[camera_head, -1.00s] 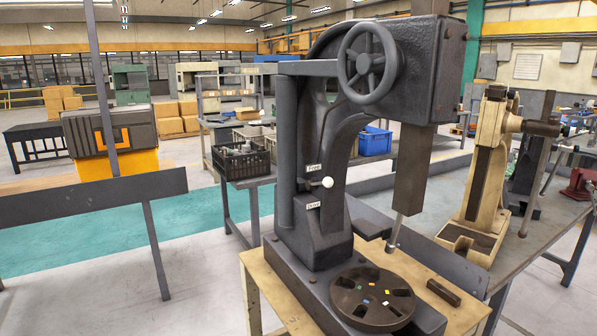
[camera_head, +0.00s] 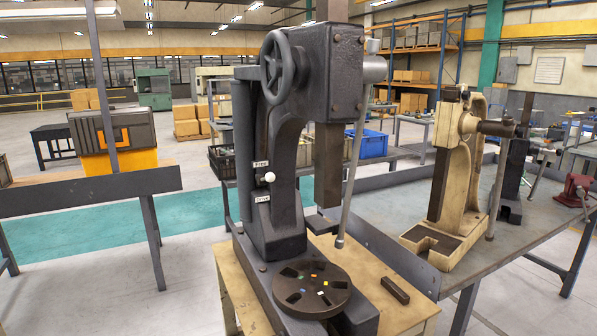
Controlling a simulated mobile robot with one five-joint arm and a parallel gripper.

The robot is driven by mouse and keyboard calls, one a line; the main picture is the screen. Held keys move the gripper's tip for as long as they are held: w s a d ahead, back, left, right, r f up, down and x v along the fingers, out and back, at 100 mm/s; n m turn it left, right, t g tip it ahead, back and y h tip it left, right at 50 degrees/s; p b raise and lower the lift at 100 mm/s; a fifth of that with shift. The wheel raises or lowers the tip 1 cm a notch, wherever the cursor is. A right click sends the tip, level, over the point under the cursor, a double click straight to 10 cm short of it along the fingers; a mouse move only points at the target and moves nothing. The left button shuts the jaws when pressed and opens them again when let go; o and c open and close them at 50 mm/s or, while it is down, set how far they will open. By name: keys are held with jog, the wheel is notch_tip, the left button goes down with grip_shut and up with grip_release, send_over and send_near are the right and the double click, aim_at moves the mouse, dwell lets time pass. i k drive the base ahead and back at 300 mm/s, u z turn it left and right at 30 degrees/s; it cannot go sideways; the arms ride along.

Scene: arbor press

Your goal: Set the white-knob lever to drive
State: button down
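The white-knob lever (camera_head: 268,177) is on the side of the dark grey arbor press (camera_head: 285,215). Its round white knob sits just below the upper label, which reads "Free" (camera_head: 262,163). The lower label, which seems to read "Drive" (camera_head: 262,198), is under the knob with a gap between them. The knob is closer to the upper label. The lever's shaft is mostly hidden behind the knob. My gripper is not in this view.
The press stands on a wooden stand (camera_head: 412,306) with a round slotted plate (camera_head: 312,288) at its base. A handwheel (camera_head: 283,66) and a long metal bar (camera_head: 352,165) are on the press. A cream press (camera_head: 455,180) stands on the bench to the right. Floor at the left is open.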

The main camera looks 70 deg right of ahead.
aim_at(270, 177)
jog(key=u, duration=0.2)
jog(key=i, duration=0.85)
jog(key=z, duration=0.1)
